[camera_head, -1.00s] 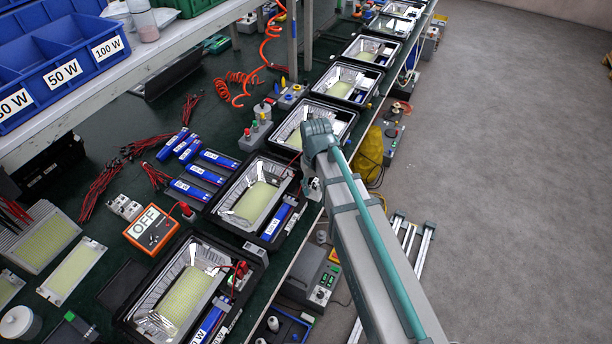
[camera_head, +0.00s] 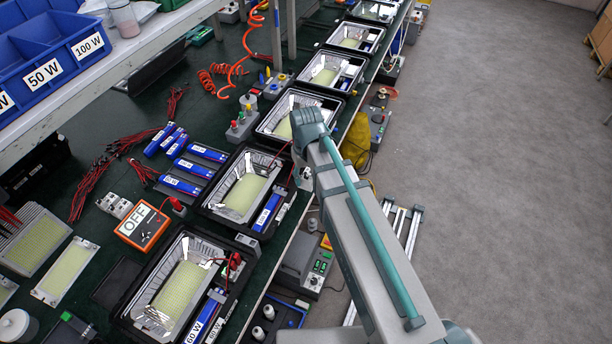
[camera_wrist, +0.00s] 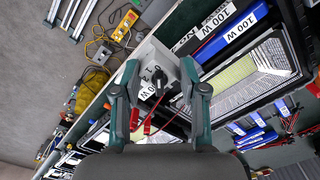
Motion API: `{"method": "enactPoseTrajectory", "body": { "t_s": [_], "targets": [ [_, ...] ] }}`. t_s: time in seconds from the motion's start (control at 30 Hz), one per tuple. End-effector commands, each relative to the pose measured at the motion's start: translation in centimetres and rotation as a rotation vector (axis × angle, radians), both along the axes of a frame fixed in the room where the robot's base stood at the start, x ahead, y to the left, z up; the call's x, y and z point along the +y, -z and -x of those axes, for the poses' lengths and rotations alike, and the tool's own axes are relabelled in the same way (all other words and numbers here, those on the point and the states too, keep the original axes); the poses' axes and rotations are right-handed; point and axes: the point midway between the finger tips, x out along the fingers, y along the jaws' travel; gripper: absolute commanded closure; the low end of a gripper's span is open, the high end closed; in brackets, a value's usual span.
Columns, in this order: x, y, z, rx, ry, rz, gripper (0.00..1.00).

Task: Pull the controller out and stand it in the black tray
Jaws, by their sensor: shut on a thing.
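A blue controller bar (camera_head: 266,213) marked with a white label lies in the right side of the middle black floodlight housing (camera_head: 205,207). In the wrist view the controller (camera_wrist: 238,29) reads 100 W, beside the lamp's silver reflector. My gripper (camera_wrist: 160,66) is shut on a grey switch box (camera_wrist: 172,68) with a black knob, at the end of that housing, apart from the controller. The head view shows only the back of my arm there, hiding the fingers. Dark trays (camera_head: 198,170) holding blue bars lie left of the housing; which is the black tray I cannot tell.
An orange OFF box (camera_head: 141,226) and red leads (camera_head: 98,180) lie left. A nearer housing (camera_head: 140,280) holds a 60 W bar. A shelf with blue bins (camera_head: 55,45) overhangs the bench at upper left. Grey floor (camera_head: 500,170) is free at right.

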Motion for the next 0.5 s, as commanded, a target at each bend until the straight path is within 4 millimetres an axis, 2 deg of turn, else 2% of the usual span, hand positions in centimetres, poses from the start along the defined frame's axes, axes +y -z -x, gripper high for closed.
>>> {"method": "enactPoseTrajectory", "body": {
  "t_s": [0.23,0.5],
  "targets": [
    [0.0,-0.5,0.0,-0.001,0.0,0.0,0.93],
    [0.0,-1.9,0.0,-0.001,0.0,0.0,0.93]
  ]
}}
